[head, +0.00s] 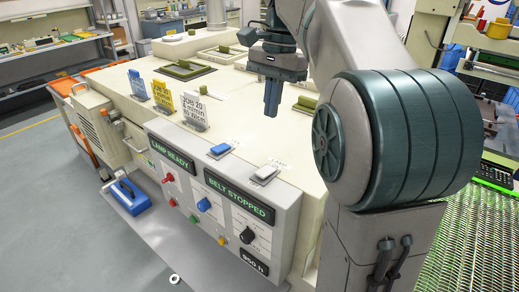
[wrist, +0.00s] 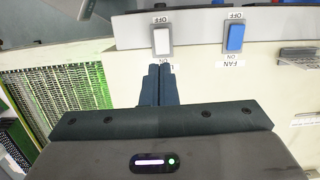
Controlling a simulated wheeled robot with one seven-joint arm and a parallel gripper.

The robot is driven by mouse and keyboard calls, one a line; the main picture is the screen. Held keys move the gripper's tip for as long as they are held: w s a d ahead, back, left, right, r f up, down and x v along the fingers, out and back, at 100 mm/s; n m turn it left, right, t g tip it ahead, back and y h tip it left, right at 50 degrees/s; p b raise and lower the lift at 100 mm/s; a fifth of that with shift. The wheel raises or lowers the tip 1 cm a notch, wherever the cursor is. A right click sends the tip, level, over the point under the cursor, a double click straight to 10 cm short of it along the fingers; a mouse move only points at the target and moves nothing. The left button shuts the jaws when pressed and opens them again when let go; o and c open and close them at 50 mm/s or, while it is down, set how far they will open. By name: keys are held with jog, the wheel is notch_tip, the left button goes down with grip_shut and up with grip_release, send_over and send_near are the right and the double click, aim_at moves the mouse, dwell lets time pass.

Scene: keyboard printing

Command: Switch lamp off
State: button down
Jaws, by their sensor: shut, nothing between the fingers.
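The white rocker switch (head: 264,174) sits on the cream machine top near its front edge. In the wrist view the white switch (wrist: 162,41) has OFF printed at its upper end and ON at its lower end. Its name label below is mostly hidden by my fingers; only a first letter like L shows. Which way the rocker is tipped I cannot tell. My gripper (head: 270,114) is shut and empty, pointing down above the machine top, behind the switch and apart from it. In the wrist view the closed fingertips (wrist: 160,68) lie just below the switch's ON end.
A blue switch (wrist: 235,38) marked FAN is beside the white one; it also shows in the head view (head: 220,150). Standing cards (head: 192,110) are to the left.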

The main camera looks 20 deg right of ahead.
aim_at(264, 174)
jog(key=shift+d, duration=0.2)
jog(key=f, duration=0.4)
jog(key=s+a+f, duration=0.1)
jog(key=f, duration=0.4)
jog(key=a+f, duration=0.1)
jog(key=f, duration=0.3)
jog(key=shift+s+f+p, duration=0.25)
jog(key=shift+f+p, duration=0.1)
jog(key=shift+p, duration=0.05)
jog(key=shift+s+a+f+h+b, duration=0.15)
jog(key=shift+f+h+b, duration=0.15)
jog(key=shift+b, duration=0.25)
jog(key=shift+r, duration=0.1)
